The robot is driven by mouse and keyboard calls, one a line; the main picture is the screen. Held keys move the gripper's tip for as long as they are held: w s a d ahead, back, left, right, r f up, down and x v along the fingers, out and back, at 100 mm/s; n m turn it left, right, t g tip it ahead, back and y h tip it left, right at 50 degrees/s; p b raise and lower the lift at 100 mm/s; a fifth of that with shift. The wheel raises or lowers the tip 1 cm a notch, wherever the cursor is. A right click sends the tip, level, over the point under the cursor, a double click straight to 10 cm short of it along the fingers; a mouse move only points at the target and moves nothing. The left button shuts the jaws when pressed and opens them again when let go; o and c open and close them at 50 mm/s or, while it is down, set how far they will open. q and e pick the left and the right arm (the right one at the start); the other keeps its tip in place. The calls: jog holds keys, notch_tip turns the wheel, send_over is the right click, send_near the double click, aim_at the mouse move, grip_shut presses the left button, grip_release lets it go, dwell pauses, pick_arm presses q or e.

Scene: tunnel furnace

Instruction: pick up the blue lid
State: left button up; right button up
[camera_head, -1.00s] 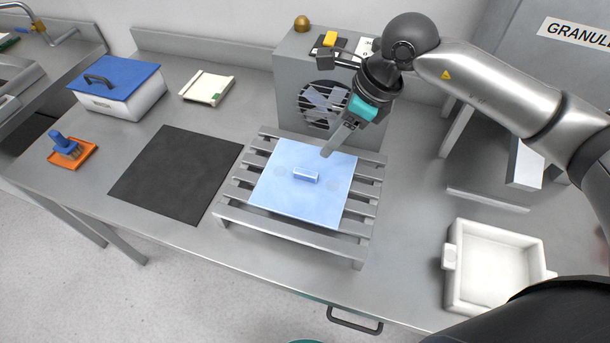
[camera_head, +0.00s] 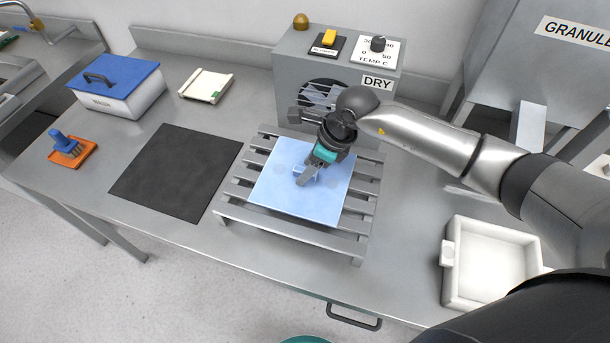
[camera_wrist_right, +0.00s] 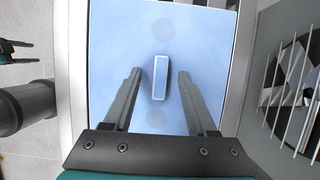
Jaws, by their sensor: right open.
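The light blue lid (camera_head: 285,205), a flat square plate with a small raised bar handle (camera_wrist_right: 160,78), lies on a grey slatted rack (camera_head: 290,231). My right gripper (camera_head: 300,182) points down over the lid's middle. In the right wrist view its open fingers (camera_wrist_right: 158,72) stand on either side of the handle, with a gap on both sides. I cannot tell how far above the lid the fingertips are. A darker blue lid (camera_head: 118,72) with a black handle sits on a white box at the left. Part of my left gripper (camera_wrist_right: 28,52) seems to show at the wrist view's left edge.
A dryer unit with a fan (camera_head: 291,70) stands right behind the rack. A black mat (camera_head: 175,172) lies to its left, and a white tray (camera_head: 450,285) stands at the right. A blue brush on an orange pan (camera_head: 88,152) is far left. The table's front edge is near the rack.

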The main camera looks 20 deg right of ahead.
jog(key=shift+c, duration=0.2)
grip_shut()
dwell(0.3)
jog(key=shift+w, duration=0.1)
dwell(0.9)
